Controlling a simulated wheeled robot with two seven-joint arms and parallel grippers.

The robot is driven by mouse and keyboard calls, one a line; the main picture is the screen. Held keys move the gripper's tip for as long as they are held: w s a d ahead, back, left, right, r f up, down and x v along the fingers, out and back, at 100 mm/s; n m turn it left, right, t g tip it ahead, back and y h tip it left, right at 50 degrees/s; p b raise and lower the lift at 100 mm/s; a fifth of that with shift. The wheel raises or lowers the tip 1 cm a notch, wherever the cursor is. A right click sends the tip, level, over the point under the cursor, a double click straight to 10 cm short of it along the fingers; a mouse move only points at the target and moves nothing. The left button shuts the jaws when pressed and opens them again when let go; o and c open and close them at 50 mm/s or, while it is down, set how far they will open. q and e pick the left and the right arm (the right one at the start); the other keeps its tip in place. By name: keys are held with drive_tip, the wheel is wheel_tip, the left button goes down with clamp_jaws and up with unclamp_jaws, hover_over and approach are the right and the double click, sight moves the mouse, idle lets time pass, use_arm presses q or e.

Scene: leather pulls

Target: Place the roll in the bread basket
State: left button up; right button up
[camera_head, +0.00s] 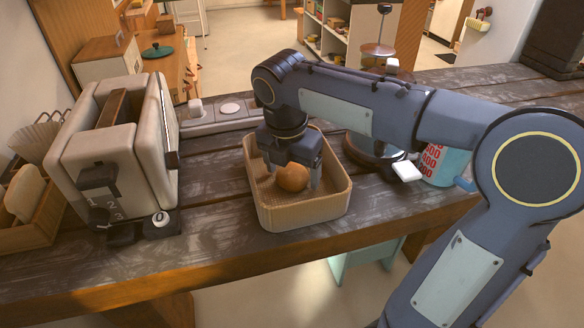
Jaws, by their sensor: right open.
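The roll (292,177) is round and orange-brown. It sits inside the bread basket (300,216), a tan rectangular basket with rounded corners near the middle of the counter. My right gripper (293,183) points down into the basket, its fingers open on either side of the roll. I cannot tell whether the fingers touch the roll. The gripper and wrist hide the back part of the basket. My left gripper is not in view.
A cream toaster (131,163) stands left of the basket on the dark wooden counter (215,246). A wooden box (28,222) with bread is at the far left.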

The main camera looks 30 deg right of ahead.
sight(288, 176)
use_arm(q)
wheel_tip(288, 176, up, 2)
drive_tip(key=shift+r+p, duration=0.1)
drive_tip(key=shift+p, duration=1)
use_arm(e)
wheel_tip(288, 176, up, 12)
drive_tip(key=s+a, duration=0.1)
drive_tip(key=shift+a, duration=0.25)
drive_tip(key=shift+r, duration=0.1)
